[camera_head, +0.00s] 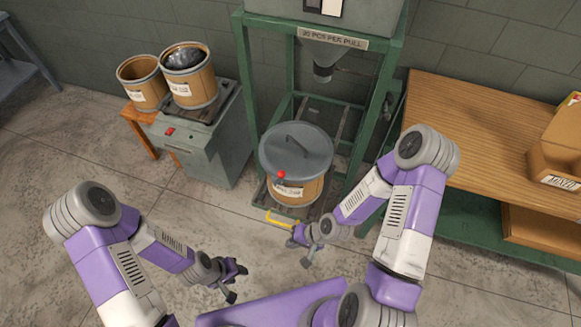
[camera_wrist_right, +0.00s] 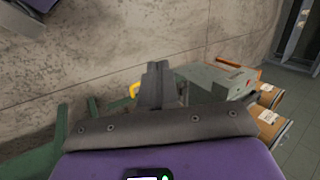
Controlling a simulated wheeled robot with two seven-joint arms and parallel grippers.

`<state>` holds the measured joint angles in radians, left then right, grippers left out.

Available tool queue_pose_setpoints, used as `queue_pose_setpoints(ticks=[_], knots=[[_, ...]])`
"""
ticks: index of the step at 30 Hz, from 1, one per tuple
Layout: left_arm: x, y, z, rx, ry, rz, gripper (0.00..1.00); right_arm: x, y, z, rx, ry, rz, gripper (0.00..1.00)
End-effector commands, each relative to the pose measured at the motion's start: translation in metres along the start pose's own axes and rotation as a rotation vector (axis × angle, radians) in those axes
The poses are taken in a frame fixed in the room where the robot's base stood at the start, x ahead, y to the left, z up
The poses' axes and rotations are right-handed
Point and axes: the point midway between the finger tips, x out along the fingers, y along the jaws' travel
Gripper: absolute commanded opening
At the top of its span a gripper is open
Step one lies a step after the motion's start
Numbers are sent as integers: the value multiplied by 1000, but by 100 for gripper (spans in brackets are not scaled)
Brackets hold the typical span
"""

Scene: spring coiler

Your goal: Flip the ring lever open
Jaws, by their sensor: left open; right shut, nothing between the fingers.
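A drum (camera_head: 305,192) with a grey lid (camera_head: 296,152) stands on the low base of the green frame. The ring lever's red knob (camera_head: 281,175) shows at the front of the drum, just below the lid rim; the lever itself is too small to make out clearly. My right gripper (camera_head: 291,242) is in front of the drum, apart from it and below the knob. In the right wrist view its fingers (camera_wrist_right: 160,82) are together with nothing between them. My left gripper (camera_head: 242,269) is open and empty over the floor, lower left of the drum.
A yellow handle (camera_head: 282,220) sticks out at the frame's base near my right gripper. A wooden bench (camera_head: 475,130) with boxes (camera_head: 558,150) stands at right. Floor between cabinet and my left gripper is clear.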

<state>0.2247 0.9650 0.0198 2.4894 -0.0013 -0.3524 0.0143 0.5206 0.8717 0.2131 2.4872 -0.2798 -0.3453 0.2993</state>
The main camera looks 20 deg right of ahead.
Motion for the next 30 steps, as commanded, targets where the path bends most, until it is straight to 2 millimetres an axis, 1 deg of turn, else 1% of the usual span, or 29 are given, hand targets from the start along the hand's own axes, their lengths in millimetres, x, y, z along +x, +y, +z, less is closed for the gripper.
queue_pose_setpoints(ticks=[1, 4, 5, 6, 9, 12, 15, 18, 21, 26, 30], knots=[[-14, 5, 1, 0, -2, 0, 43, -25, -11, -16, 55, 43, -54, 0], [-29, 11, 2, 0, -2, 0, 43, -63, -27, -42, 139, 117, -156, 0], [-33, 12, 2, 0, -2, 0, 43, -75, -30, -50, 159, 139, -183, 0], [-38, 14, 2, 0, -2, 0, 43, -90, -34, -60, 185, 168, -215, 0], [-49, 18, 3, 0, -1, 0, 43, -127, -38, -80, 237, 231, -279, 0], [-57, 21, 3, 0, -1, 0, 43, -157, -38, -93, 269, 280, -318, 0], [-62, 23, 3, 0, -1, 0, 43, -177, -37, -101, 288, 311, -341, 0], [-64, 24, 3, 0, -1, 0, 43, -186, -36, -105, 298, 327, -351, 0], [-62, 23, 3, 0, -1, 0, 43, -186, -36, -107, 300, 331, -356, 0], [-52, 19, 3, 0, -1, 0, 43, -172, -40, -112, 297, 329, -358, 0], [-43, 16, 2, 0, -2, 0, 43, -155, -45, -119, 296, 328, -357, 0]])
